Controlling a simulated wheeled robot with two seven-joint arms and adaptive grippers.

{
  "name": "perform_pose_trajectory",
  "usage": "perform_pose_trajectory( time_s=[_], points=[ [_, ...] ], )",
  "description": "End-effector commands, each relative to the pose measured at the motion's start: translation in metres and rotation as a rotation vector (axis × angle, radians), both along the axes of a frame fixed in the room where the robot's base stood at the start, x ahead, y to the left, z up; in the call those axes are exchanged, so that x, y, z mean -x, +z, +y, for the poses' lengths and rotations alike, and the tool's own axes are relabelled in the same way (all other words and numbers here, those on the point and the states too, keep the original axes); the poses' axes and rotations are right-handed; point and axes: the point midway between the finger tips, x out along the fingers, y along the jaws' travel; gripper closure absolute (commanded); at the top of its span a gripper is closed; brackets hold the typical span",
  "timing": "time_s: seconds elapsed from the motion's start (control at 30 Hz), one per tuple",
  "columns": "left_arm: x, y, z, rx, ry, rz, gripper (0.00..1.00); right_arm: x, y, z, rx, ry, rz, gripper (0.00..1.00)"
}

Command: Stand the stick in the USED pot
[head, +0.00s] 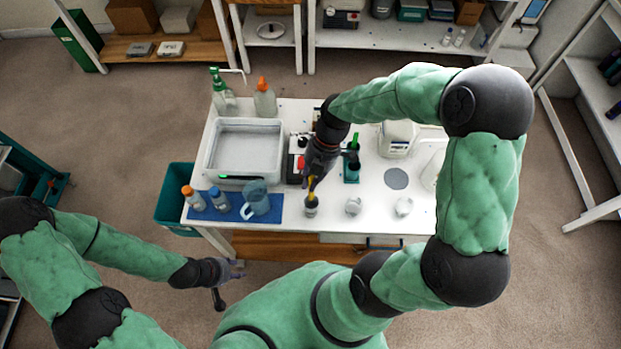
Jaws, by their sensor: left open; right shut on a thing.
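My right gripper (314,180) is over the white table and shut on a thin yellow stick (311,188). The stick points down, and its lower end is at or in a small dark-rimmed cup (311,211) near the table's front edge. I cannot tell whether it touches the cup. A green pot (351,176) with green upright parts stands just right of my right gripper. No USED label is readable, so I cannot tell which container is the USED pot. My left gripper (238,269) is open and empty, low in front of the table.
Two small white cups (353,206) (404,206) stand right of the dark-rimmed cup. A blue mat (290,210) bears two bottles and a blue-grey jug (256,199). A white jug (397,138) is at the back right.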

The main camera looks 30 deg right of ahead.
Motion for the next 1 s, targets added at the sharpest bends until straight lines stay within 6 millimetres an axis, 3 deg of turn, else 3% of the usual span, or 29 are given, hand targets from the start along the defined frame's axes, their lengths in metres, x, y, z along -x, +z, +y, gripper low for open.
perform_pose_trajectory(
  time_s=[0.7,1.0],
  points=[
    [0.0,-0.044,0.0,0.0,0.0,0.0,0.58,0.0,-0.052,0.0,0.0,0.0,0.0,1.0],
    [0.0,-0.054,0.0,0.0,0.0,0.0,0.58,0.0,-0.064,0.0,0.0,0.0,0.0,1.0]
  ],
)
